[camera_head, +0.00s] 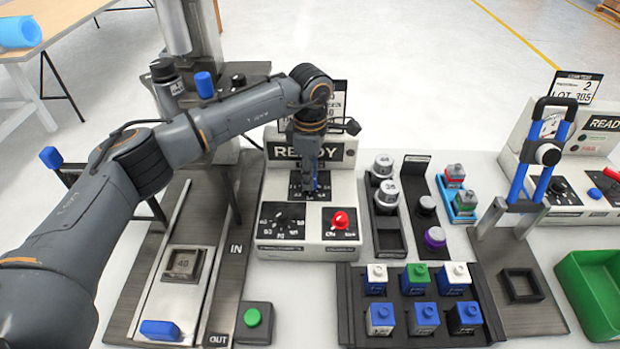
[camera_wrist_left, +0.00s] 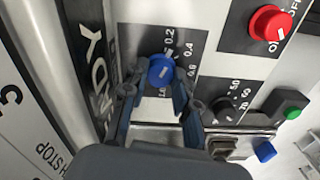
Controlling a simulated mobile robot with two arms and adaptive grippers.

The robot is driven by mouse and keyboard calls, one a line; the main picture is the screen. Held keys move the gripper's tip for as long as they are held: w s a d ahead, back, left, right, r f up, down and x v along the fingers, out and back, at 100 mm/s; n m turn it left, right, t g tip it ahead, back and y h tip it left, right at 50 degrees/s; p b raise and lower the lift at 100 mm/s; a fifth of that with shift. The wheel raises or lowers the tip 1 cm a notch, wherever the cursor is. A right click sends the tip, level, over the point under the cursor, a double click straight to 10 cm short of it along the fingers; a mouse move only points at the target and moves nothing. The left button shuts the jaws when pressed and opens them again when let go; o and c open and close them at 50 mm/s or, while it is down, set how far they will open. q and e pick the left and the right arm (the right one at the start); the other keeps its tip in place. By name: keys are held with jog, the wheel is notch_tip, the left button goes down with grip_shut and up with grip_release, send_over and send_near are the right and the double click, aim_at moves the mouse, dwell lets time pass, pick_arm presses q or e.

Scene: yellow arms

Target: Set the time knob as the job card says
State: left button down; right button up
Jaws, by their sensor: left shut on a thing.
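My left gripper (camera_head: 309,190) reaches down onto the upper dial of the white control box (camera_head: 342,190). In the left wrist view its fingers (camera_wrist_left: 158,92) are shut on a blue knob (camera_wrist_left: 161,70) with a scale of 0.2, 0.4, 0.6 and more around it. A black knob (camera_head: 281,217) with its own scale sits lower left on the box; it also shows in the left wrist view (camera_wrist_left: 222,108). A red knob (camera_head: 340,220) sits lower right. A card (camera_head: 339,98) behind the box is mostly hidden by my arm. My right gripper is not in view.
A green button (camera_head: 252,317) and a slide with a grey block (camera_head: 183,263) stand at left. A second box (camera_head: 600,125), a blue-handled press (camera_head: 533,150) and a green bin (camera_head: 592,290) stand at right.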

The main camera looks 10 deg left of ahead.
pick_arm(q)
jog(key=m+b, duration=0.3)
jog(key=m, duration=0.1)
jog(key=shift+f+m+b, duration=0.15)
jog(key=shift+m+b, duration=0.15)
jog(key=shift+b, duration=0.1)
jog(key=m+b, duration=0.2)
jog(key=m, duration=0.2)
jog(key=m+b, duration=0.1)
jog(key=m, duration=0.5)
jog(key=shift+b, duration=0.4)
jog(key=m, duration=0.3)
jog(key=shift+r, duration=0.2)
jog(key=shift+m+b, duration=0.3)
jog(key=shift+m, duration=1.5)
jog(key=c, duration=1)
grip_release()
jog(key=shift+c, duration=0.2)
